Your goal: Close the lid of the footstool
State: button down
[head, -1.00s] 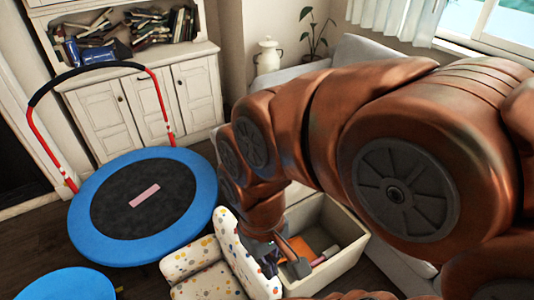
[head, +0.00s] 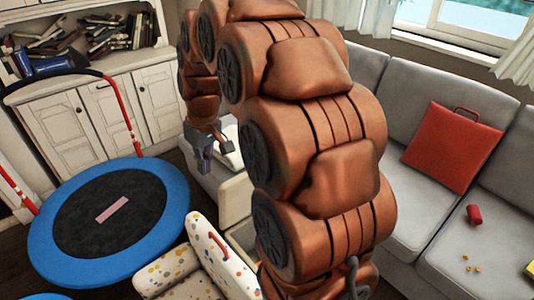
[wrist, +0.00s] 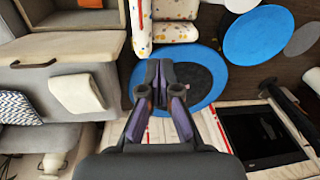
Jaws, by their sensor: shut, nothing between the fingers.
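The footstool appears to be the cream open-topped box (head: 246,238) beside the spotted chair, mostly hidden behind my arm in the head view. In the wrist view the open box (wrist: 75,46) shows at the upper left, with its inside partly visible and an orange item in it. My gripper (head: 213,153) is shut and empty, raised beyond the box near the end of the grey sofa. In the wrist view my gripper (wrist: 159,70) points toward the trampoline and is apart from the box.
A blue-rimmed trampoline (head: 110,210) stands at the left, before a white cabinet (head: 75,130). The spotted chair (head: 215,255) is close to the box.

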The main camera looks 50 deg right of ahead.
jog(key=w+d+f+t+b, duration=0.1)
jog(key=w+d+f+b, duration=0.15)
jog(key=w+d, duration=0.4)
jog(key=w+d+f+t+b, duration=0.1)
jog(key=w+d+f, duration=0.25)
jog(key=d, duration=0.55)
jog(key=w+d+f+m+t+h+b, duration=0.1)
jog(key=w+d+f+b, duration=0.15)
jog(key=d, duration=0.65)
jog(key=w+d+f+h+b, duration=0.1)
jog(key=d+f, duration=0.3)
jog(key=d, duration=0.6)
notch_tip(320, 180, down, 9)
jog(key=shift+s+f+p, duration=0.1)
jog(key=shift+f+p, duration=0.05)
jog(key=shift+p, duration=0.5)
jog(key=shift+s+a+f, duration=0.1)
jog(key=shift+s, duration=0.4)
